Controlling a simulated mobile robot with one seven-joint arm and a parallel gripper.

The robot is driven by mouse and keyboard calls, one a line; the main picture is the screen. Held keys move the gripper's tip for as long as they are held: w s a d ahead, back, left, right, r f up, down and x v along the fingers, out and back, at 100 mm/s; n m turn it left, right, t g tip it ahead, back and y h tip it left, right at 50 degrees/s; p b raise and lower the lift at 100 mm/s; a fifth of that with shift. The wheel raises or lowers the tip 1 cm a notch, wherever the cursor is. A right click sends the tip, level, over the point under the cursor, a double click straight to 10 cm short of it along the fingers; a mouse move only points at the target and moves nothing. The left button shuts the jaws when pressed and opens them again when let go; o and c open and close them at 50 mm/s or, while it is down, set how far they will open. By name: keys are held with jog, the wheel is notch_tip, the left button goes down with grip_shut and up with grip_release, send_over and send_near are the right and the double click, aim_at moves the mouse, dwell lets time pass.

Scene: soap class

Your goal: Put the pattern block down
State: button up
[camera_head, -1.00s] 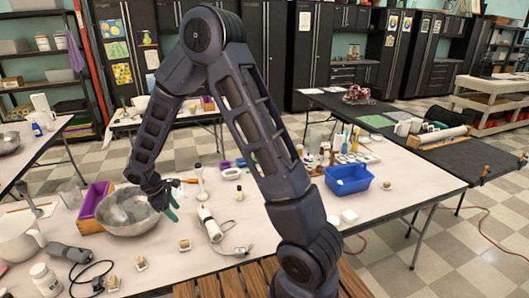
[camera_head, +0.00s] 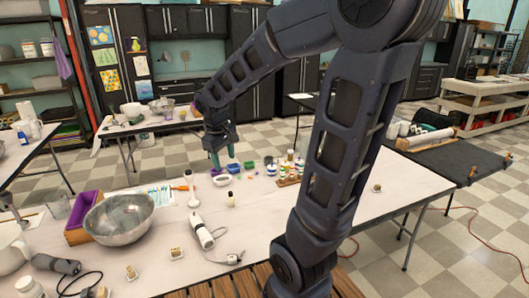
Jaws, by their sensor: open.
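My gripper (camera_head: 222,157) is at the end of the arm, above the far side of the white table (camera_head: 268,212). Its greenish fingers point down and are apart, with nothing seen between them. I cannot tell which thing is the pattern block. Small tan blocks on white squares stand on the table, one near the front middle (camera_head: 177,252), one at the front left (camera_head: 131,272) and one at the right (camera_head: 376,188).
A metal bowl (camera_head: 119,221) stands at the left beside a purple-lined wooden box (camera_head: 75,236). A white hand tool (camera_head: 201,231) with a cord lies in the middle. My arm hides part of the table's right side.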

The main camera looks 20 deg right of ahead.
jog(key=s+d+r+m+t, duration=0.1)
jog(key=s+d+r+m, duration=0.2)
jog(key=s, duration=0.3)
jog(key=s+d+r+m+t+y, duration=0.1)
jog(key=s+d+r+m, duration=0.2)
jog(key=s+d, duration=0.3)
jog(key=shift+s+d+t+y, duration=0.2)
jog(key=shift+s+t+y, duration=0.1)
jog(key=shift+t, duration=0.1)
dwell(0.7)
